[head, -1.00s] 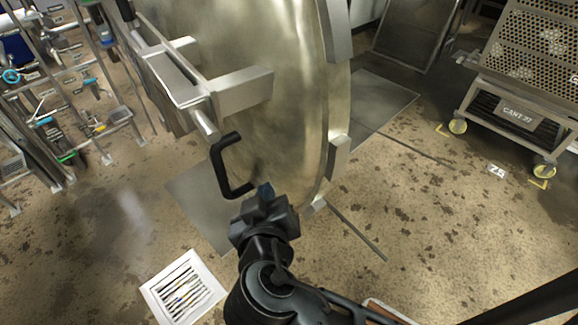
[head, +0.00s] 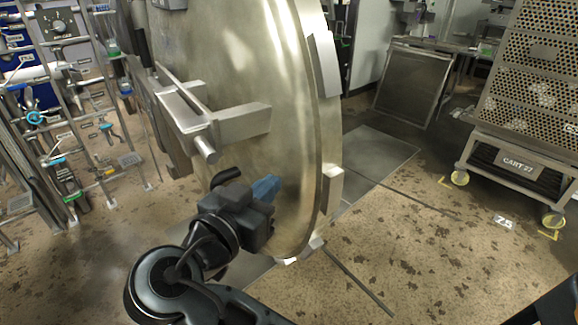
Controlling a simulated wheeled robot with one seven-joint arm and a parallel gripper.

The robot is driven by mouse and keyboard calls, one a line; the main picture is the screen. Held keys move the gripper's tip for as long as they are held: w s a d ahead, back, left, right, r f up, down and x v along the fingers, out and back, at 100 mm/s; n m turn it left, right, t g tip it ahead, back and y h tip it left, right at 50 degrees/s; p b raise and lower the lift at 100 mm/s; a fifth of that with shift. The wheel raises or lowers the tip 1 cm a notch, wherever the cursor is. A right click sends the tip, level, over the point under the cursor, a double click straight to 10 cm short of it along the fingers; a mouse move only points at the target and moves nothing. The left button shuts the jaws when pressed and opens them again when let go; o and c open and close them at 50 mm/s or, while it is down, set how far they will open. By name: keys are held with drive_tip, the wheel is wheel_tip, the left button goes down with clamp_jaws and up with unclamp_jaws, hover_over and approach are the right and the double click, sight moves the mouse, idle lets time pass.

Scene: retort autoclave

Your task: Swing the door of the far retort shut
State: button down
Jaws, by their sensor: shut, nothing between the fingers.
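The retort door (head: 250,75) is a large round metal disc, seen at an angle and standing open in the middle of the head view. Steel bracket arms (head: 215,125) cross its face, and lugs sit on its rim. A black bent handle (head: 226,177) shows just behind my gripper, mostly hidden by it. My gripper (head: 266,189), with blue fingertips, is shut and empty in front of the lower door face. I cannot tell whether the fingertips touch the door. The retort's opening is not clearly visible.
A perforated cart (head: 520,160) on yellow-wheeled casters stands at the right. Pipework with valves (head: 75,130) fills the left. A grey floor plate (head: 375,155) lies behind the door. The speckled floor (head: 400,255) at front right is clear.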

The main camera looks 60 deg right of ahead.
sight(297, 161)
drive_tip(key=d, duration=0.5)
drive_tip(key=d+f+p, duration=0.1)
drive_tip(key=d, duration=0.1)
drive_tip(key=shift+w+d, duration=0.25)
drive_tip(key=shift+d, duration=0.1)
